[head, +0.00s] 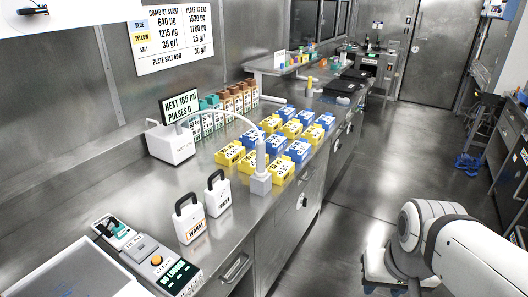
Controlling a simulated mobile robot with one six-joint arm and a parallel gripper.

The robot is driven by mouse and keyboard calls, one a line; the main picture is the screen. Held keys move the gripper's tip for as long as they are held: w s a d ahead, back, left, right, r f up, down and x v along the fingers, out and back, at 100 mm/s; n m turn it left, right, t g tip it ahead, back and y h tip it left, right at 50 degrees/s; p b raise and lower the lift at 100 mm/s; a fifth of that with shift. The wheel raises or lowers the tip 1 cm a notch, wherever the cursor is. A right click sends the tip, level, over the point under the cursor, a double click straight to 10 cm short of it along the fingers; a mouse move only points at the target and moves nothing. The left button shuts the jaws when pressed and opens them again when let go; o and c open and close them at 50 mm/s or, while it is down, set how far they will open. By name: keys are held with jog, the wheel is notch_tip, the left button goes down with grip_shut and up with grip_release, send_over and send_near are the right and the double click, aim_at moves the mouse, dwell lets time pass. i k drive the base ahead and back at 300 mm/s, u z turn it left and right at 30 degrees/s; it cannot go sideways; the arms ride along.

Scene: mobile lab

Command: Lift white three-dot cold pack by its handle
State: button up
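Two white packs with black handles stand upright side by side on the steel bench, left of centre in the head view. The nearer pack (191,224) carries an orange-edged label that seems to read "WARM". The farther pack (219,198) carries a label that seems to read "FROZEN". Dots on either pack are too small to make out. Both handles point up and nothing touches them. My white arm is at the lower right, over the floor and well apart from the packs. My gripper's fingers cannot be made out.
A grey post on a block (261,184) stands right of the packs. Blue and yellow boxes (252,162) lie behind it. A white device with a screen (170,143) stands behind the packs. A panel with buttons (156,262) and a grey tray (70,270) are at the lower left.

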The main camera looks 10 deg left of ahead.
aim_at(218, 194)
jog(key=u, duration=0.15)
jog(key=i, duration=1.2)
jog(key=u, duration=0.4)
jog(key=k, duration=0.85)
jog(key=u, duration=0.15)
jog(key=i, duration=0.85)
